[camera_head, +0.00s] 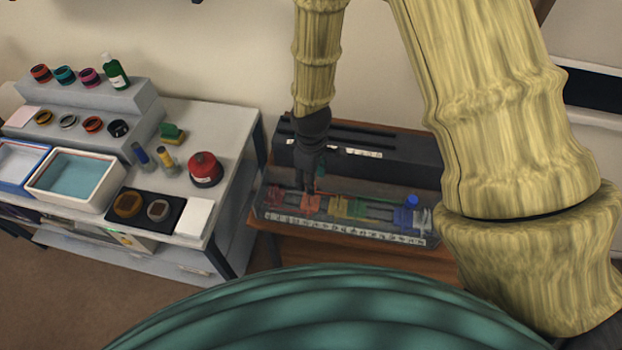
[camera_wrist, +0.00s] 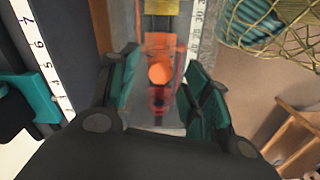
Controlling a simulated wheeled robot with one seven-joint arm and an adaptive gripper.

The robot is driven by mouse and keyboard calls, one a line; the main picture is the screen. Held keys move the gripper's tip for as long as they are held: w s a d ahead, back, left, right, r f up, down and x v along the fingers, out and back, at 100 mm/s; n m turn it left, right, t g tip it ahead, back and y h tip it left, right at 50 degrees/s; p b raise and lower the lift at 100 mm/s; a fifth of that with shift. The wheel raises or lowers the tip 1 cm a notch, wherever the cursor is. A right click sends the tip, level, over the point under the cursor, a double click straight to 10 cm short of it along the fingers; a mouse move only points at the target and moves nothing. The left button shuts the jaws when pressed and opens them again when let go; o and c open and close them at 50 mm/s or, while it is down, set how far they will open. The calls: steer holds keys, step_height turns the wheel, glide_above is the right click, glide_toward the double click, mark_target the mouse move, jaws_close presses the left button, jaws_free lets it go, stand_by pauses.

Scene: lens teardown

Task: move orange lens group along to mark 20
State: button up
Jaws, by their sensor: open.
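The orange lens group (camera_head: 311,204) sits on the rail bench (camera_head: 385,232), left of its middle. In the wrist view the orange lens group (camera_wrist: 160,73) lies between the fingers of my gripper (camera_wrist: 165,95), with a dark red part just below it. My gripper (camera_head: 309,188) is right above the orange lens group in the head view, pointing down. Its teal fingers are open, one on each side. The numbered scale (camera_head: 350,229) runs along the bench's front edge; its numbers are too small to read in the head view, so mark 20 cannot be picked out.
On the same bench stand a red group (camera_head: 274,194) to the left, and a yellow group (camera_head: 339,207), a green one (camera_head: 358,209) and a blue one (camera_head: 403,216) to the right. A long dark box (camera_head: 405,152) stands behind. A white workbench (camera_head: 226,135) is at left.

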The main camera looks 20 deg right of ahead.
step_height(320, 180, up, 10)
steer(key=shift+r, duration=0.25)
stand_by(0.3)
steer(key=shift+s, duration=0.1)
stand_by(0.5)
